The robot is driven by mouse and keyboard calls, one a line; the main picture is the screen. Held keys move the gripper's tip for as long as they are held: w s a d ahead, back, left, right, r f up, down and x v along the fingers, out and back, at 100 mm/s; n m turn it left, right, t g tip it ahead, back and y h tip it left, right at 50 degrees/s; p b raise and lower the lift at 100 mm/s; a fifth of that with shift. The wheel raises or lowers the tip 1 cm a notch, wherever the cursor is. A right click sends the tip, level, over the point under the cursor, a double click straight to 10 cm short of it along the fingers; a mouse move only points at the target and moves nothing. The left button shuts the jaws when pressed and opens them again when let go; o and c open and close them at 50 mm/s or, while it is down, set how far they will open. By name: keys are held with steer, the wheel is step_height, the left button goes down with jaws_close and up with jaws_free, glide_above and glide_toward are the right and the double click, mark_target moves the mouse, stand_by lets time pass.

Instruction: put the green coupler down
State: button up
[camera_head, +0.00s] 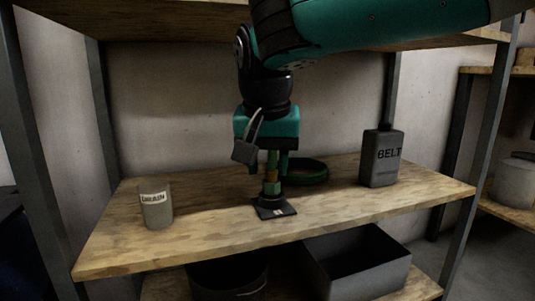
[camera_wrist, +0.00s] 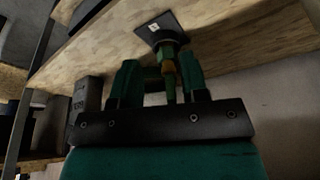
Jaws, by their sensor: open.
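The green coupler (camera_head: 271,187), with a brass-coloured part above it, stands upright on a dark fitting over a small black base plate (camera_head: 284,212) on the wooden shelf. In the wrist view the coupler (camera_wrist: 172,51) and the black plate (camera_wrist: 152,27) show beyond the fingers. My gripper (camera_head: 268,168) points down over it, with its fingers apart on either side of the upper part of the stack. The fingers also show in the wrist view (camera_wrist: 160,78). They are open; whether one touches the stack I cannot tell.
A green ring (camera_head: 322,171) lies just behind and right of the coupler. A grey labelled cup (camera_head: 156,211) stands at the left, and a dark "BELT" canister (camera_head: 380,170) at the right. Bins (camera_head: 357,277) sit below.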

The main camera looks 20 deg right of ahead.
steer(key=s+f+n+g+y, duration=0.1)
steer(key=s+f+n+y, duration=0.1)
steer(key=s, duration=0.5)
steer(key=s+f+n+g+y, duration=0.1)
steer(key=s+f+n, duration=0.4)
steer(key=s+n, duration=0.1)
steer(key=s+f+n+g+y, duration=0.1)
steer(key=s+f+n+y, duration=0.1)
steer(key=s, duration=0.5)
step_height(320, 180, down, 2)
steer(key=shift+s+a+f+n+y, duration=0.15)
steer(key=shift+s+n+y, duration=0.2)
steer(key=shift+n, duration=0.55)
